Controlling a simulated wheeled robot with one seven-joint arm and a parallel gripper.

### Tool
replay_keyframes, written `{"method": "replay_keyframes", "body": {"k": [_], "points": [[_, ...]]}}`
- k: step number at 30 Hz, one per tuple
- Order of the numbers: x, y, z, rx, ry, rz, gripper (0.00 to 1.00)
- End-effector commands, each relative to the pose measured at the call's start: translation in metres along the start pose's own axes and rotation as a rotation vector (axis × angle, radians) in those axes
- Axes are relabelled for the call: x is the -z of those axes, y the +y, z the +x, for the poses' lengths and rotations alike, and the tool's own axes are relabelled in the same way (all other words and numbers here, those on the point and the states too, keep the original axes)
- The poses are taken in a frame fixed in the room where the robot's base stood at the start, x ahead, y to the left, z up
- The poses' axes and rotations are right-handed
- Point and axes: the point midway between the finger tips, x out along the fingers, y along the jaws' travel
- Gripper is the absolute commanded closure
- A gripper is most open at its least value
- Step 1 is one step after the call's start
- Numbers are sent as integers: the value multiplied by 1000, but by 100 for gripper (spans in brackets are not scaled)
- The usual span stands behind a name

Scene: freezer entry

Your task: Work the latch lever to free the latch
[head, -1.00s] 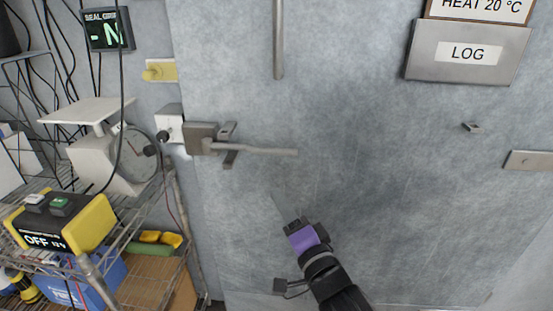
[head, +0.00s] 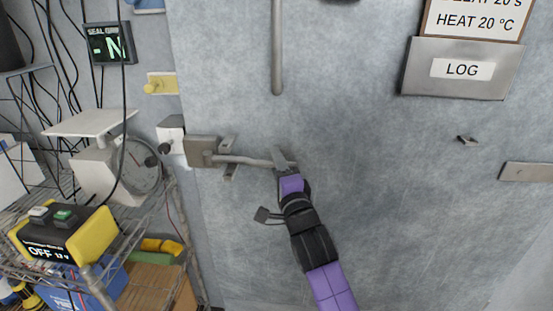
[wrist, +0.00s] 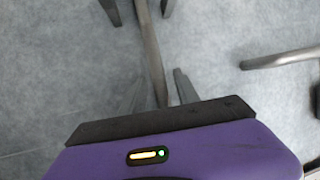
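The latch lever (head: 242,160) is a grey bar on the freezer door. It runs nearly level to the right from its square latch block (head: 202,151). My gripper (head: 283,160) is at the lever's free right end. In the wrist view the lever (wrist: 150,50) passes between the two fingers of my gripper (wrist: 157,92), with gaps visible on both sides. The fingers are open around the bar and do not look closed on it. The lever's tip is hidden behind the gripper body.
A vertical door bar (head: 277,50) hangs above the lever. A LOG holder (head: 462,88) and a small metal plate (head: 525,172) are at the right. A wire rack with a scale (head: 105,170) and a yellow-black box (head: 65,235) stands left. The door's middle is clear.

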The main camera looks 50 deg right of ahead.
Motion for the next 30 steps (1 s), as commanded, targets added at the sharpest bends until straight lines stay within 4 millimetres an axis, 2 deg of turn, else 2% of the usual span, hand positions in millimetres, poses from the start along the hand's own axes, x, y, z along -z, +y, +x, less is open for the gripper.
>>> {"method": "replay_keyframes", "body": {"k": [8, 14, 15, 30], "points": [[0, 1, 2, 0, 0, -1, 62], [0, 1, 2, -1, 0, -1, 97], [0, 1, 2, -1, 0, -2, 100], [0, 3, 2, -5, 0, -2, 100]]}}
